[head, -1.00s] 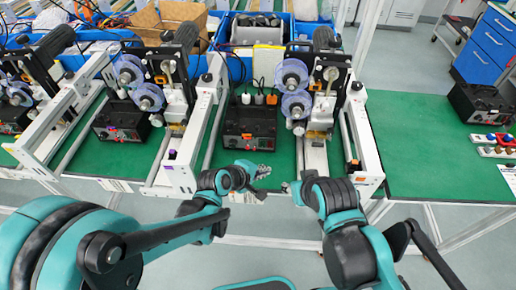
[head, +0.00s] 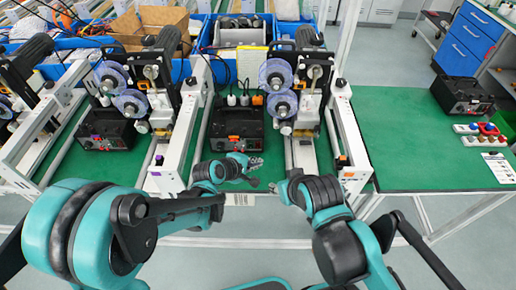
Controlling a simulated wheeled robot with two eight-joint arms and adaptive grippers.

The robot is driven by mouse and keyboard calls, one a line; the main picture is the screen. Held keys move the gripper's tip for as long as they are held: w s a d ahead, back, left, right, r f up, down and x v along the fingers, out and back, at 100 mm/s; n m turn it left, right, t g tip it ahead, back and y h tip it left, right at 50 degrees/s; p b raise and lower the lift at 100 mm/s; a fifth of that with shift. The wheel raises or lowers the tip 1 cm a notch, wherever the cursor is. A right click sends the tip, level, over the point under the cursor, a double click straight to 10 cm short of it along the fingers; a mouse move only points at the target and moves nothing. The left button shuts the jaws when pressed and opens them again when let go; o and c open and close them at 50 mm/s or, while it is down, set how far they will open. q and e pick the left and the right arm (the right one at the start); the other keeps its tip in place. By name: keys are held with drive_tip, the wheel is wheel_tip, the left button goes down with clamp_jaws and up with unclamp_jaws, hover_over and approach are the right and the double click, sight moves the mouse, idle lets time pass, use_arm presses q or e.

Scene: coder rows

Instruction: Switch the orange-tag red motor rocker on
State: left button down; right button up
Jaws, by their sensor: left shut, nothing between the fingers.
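A black control box (head: 238,124) stands on the green bench between two coder frames, with a small orange mark on its front face (head: 234,138). Another black control box (head: 105,130) stands at the left, with a small reddish mark low on its front. The rockers are too small to tell which is the red motor one or how it is set. My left gripper (head: 256,163) is shut and empty, just in front of and below the middle box, apart from it in the picture. My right gripper (head: 274,187) is near the bench's front edge; its fingers are too small to read.
Coder frames with clear blue reels (head: 277,74) and white rails (head: 344,135) flank the middle box. A third black box (head: 463,95) and a strip of coloured buttons (head: 480,134) lie at the right; the green bench between is clear.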

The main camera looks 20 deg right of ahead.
use_arm(q)
drive_tip(key=shift+w+d+f+b, duration=0.1)
drive_tip(key=shift+w+d, duration=0.05)
drive_tip(key=shift+w, duration=0.5)
drive_tip(key=shift+w+d+f+b, duration=0.1)
drive_tip(key=shift+w+d, duration=0.1)
drive_tip(key=shift+w, duration=0.45)
drive_tip(key=shift+w+d+f+b, duration=0.1)
drive_tip(key=shift+w+d, duration=0.05)
drive_tip(key=shift+w, duration=0.5)
drive_tip(key=shift+w+d, duration=0.1)
drive_tip(key=shift+w, duration=0.3)
drive_tip(key=shift+w+d+f, duration=0.1)
drive_tip(key=shift+w+f, duration=0.05)
drive_tip(key=shift+w, duration=0.15)
idle(0.4)
idle(0.4)
drive_tip(key=shift+s+a, duration=0.2)
drive_tip(key=shift+s, duration=0.55)
drive_tip(key=shift+s, duration=0.1)
drive_tip(key=shift+s+a+r, duration=0.2)
drive_tip(key=shift+s, duration=0.55)
drive_tip(key=shift+s+a+r, duration=0.15)
drive_tip(key=shift+s+a, duration=0.1)
drive_tip(key=shift+s, duration=0.55)
drive_tip(key=shift+s+a+r, duration=0.2)
drive_tip(key=shift+s, duration=0.55)
